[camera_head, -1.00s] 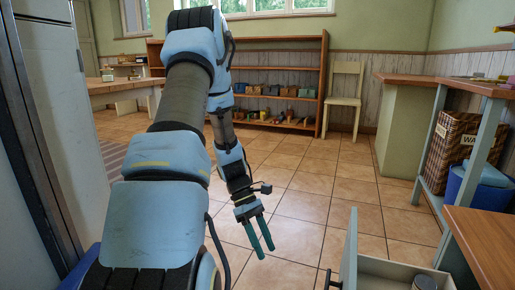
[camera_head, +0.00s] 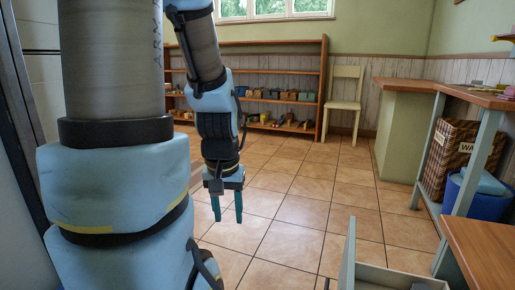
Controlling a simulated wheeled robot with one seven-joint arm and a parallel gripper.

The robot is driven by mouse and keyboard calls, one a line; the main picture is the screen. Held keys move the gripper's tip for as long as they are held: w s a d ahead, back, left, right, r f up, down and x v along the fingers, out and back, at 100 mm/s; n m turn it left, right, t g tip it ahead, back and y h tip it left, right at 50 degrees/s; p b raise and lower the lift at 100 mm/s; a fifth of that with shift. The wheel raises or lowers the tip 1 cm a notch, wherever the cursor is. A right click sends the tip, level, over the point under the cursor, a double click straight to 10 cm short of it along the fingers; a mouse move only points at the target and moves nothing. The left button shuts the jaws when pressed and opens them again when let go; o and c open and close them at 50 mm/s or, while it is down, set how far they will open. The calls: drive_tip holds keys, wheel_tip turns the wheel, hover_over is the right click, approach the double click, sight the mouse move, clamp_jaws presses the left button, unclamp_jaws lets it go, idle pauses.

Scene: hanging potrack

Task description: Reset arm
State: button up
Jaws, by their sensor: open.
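My gripper (camera_head: 227,208) hangs at the end of my blue and grey arm, left of the picture's middle. Its two teal fingers point down and stand apart, with nothing between them. Tiled floor shows behind and below the fingers. My upper arm stands large on the left and hides the room behind it.
An open drawer (camera_head: 348,250) juts out at the lower right beside a wooden counter (camera_head: 485,245). A wicker basket (camera_head: 455,155) and a blue bin (camera_head: 478,195) stand under a worktable. A wooden shelf (camera_head: 324,85) and a chair (camera_head: 345,100) stand at the back. The middle floor (camera_head: 295,210) is clear.

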wheel_tip(320, 180, up, 34)
drive_tip(key=p, duration=3.2)
drive_tip(key=shift+f, duration=0.15)
drive_tip(key=shift+s, duration=0.1)
